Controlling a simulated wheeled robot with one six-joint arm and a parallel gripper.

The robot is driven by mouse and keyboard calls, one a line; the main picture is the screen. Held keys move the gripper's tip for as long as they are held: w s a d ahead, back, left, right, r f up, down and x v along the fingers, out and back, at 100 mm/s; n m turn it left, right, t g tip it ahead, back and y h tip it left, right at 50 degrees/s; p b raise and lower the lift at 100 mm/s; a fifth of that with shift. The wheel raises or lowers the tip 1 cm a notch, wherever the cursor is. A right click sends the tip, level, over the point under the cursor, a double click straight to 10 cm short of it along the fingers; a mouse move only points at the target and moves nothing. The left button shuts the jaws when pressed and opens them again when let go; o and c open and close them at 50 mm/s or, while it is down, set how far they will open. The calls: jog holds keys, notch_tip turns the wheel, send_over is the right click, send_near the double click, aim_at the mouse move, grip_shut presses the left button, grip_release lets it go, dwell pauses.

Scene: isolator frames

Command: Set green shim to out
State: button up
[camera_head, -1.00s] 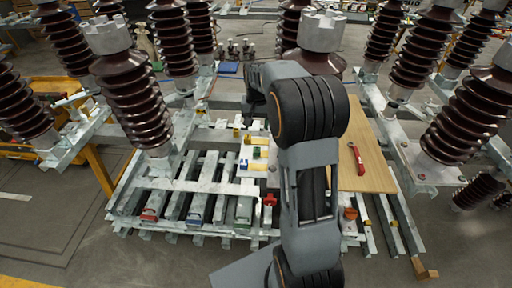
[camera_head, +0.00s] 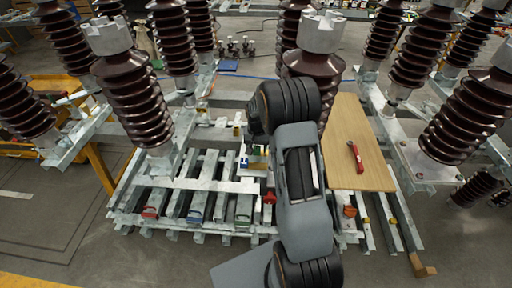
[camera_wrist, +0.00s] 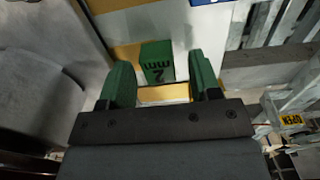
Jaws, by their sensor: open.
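The green shim (camera_wrist: 157,62) is a small green block marked "2 mm", seen in the wrist view on a strip with yellow and white areas. My gripper (camera_wrist: 161,72) is open, with one green finger to the left of the shim and one to its right. Gaps show between the fingers and the block, and I cannot tell how deep the fingers reach. In the head view my arm covers the gripper and most of the spot where the shim sits.
A blue piece (camera_head: 243,163) sits just left of my arm, and a blue edge shows at the top of the wrist view. Brown ribbed insulators (camera_head: 134,105) stand around the steel frame. A wooden board (camera_head: 348,125) with a red-handled tool (camera_head: 356,157) lies to the right.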

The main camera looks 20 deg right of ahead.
jog(key=shift+f, duration=0.2)
grip_shut()
dwell(0.5)
